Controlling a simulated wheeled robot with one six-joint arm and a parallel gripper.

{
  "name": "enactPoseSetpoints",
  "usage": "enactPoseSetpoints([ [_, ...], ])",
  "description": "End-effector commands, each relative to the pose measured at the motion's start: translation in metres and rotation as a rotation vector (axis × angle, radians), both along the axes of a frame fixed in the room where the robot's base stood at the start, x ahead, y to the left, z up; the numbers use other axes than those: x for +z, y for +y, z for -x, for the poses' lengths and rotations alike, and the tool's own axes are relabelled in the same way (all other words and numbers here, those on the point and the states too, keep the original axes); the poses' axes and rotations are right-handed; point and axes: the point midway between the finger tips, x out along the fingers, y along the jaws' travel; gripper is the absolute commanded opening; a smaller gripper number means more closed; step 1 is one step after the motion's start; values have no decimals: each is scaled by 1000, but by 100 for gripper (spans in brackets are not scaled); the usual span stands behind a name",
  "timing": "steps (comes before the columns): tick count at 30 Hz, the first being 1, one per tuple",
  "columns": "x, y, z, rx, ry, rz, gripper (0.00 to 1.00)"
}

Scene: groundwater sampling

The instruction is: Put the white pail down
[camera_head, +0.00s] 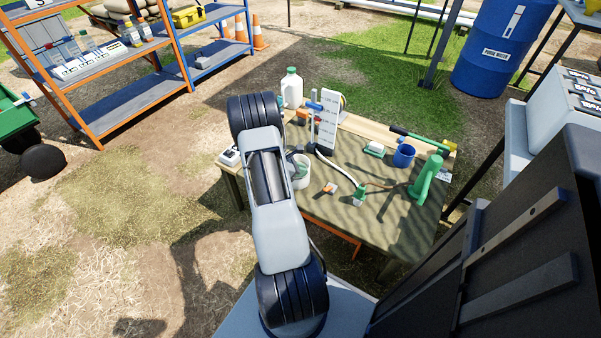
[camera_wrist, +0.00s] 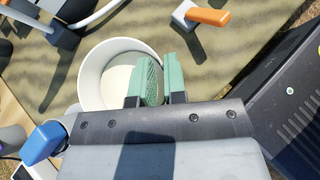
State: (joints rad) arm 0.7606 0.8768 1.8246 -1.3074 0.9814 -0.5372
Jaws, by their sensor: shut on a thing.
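The white pail (camera_head: 302,180) is near the left side of the work table, partly hidden by my arm in the head view. In the wrist view the pail (camera_wrist: 92,75) is seen from above, and its inside looks empty. My gripper (camera_wrist: 161,80) is shut on the pail's right wall, with one green finger pad inside the rim and the other outside. In the head view my gripper is mostly hidden behind my arm. The pail looks upright. I cannot tell whether its base touches the table.
A pale hose curves close to the pail. The table's front middle is bare.

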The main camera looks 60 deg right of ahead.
Motion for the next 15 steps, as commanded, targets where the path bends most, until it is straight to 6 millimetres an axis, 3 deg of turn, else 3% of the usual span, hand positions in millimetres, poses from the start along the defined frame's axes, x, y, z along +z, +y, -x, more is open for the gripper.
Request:
enactPoseSetpoints([
  [5,0,0,0,2,-1,-1,0],
  [6,-1,1,0,3,0,-3,16],
  [13,-1,0,0,2,-1,-2,38],
  [15,0,0,0,2,-1,-2,38],
])
